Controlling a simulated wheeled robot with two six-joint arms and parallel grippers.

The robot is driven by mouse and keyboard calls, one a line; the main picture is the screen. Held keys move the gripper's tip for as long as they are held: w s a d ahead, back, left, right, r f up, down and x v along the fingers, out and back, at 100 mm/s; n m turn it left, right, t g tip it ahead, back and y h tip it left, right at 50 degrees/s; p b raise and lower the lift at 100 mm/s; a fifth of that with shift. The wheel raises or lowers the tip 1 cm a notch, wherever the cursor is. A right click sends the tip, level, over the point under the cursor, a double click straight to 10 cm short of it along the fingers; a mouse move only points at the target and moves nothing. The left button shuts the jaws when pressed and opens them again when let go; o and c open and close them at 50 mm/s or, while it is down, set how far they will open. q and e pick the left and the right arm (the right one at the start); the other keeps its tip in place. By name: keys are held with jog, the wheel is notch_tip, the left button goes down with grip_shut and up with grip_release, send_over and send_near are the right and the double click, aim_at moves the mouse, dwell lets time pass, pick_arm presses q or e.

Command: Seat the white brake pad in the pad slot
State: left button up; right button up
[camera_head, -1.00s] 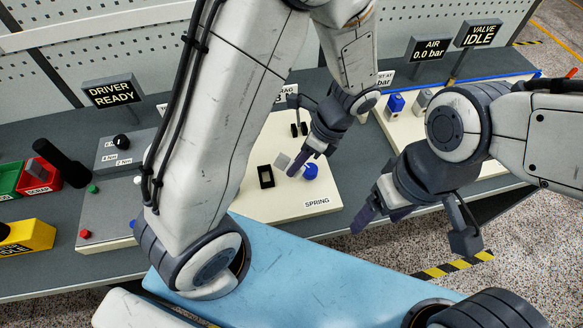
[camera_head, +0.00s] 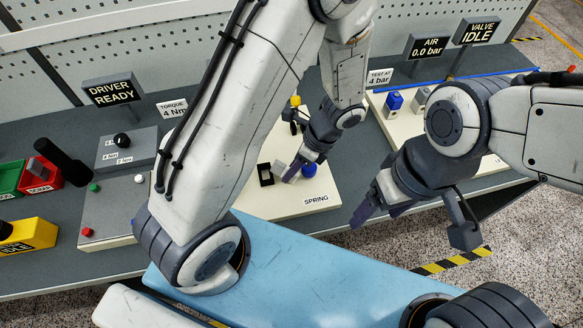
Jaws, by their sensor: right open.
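A black-rimmed slot (camera_head: 265,174) lies on the cream board (camera_head: 300,205) marked SPRING. A small pale block (camera_head: 280,168), apparently the white brake pad, is just right of the slot, beside my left gripper's fingers. My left gripper (camera_head: 294,172) reaches down over the board from behind my large arm link. Its fingertips are small and partly hidden, so I cannot tell whether they grip the block or whether the block touches the board. My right gripper (camera_head: 378,212) is open and empty, in front of the bench edge.
A blue knob (camera_head: 312,171) is close to the right of my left fingers. A yellow part (camera_head: 295,101) stands behind. A second cream board with a blue part (camera_head: 394,101) is at the right. Red bin (camera_head: 47,178) and yellow bin (camera_head: 28,237) are at the left.

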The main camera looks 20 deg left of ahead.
pick_arm(q)
jog(key=shift+o, duration=0.5)
jog(key=shift+w+d+r+b, duration=0.1)
jog(key=shift+r+b, duration=0.2)
jog(key=shift+b, duration=0.05)
jog(key=v, duration=0.6)
jog(key=s+v, duration=0.1)
jog(key=v, duration=0.2)
jog(key=shift+d+r+b, duration=0.25)
jog(key=shift+d+b, duration=0.1)
jog(key=shift+d, duration=0.1)
jog(key=s+d+r+n+t+h, duration=0.1)
jog(key=s+d+r+n+h, duration=0.1)
jog(key=s+n, duration=0.3)
jog(key=s+d+r+n+t+h, duration=0.1)
jog(key=s+d+r+n+h, duration=0.2)
jog(key=s, duration=0.6)
notch_tip(320, 180, up, 2)
jog(key=n, duration=0.3)
jog(key=shift+d+r+t+h, duration=0.15)
jog(key=shift+t+h, duration=0.15)
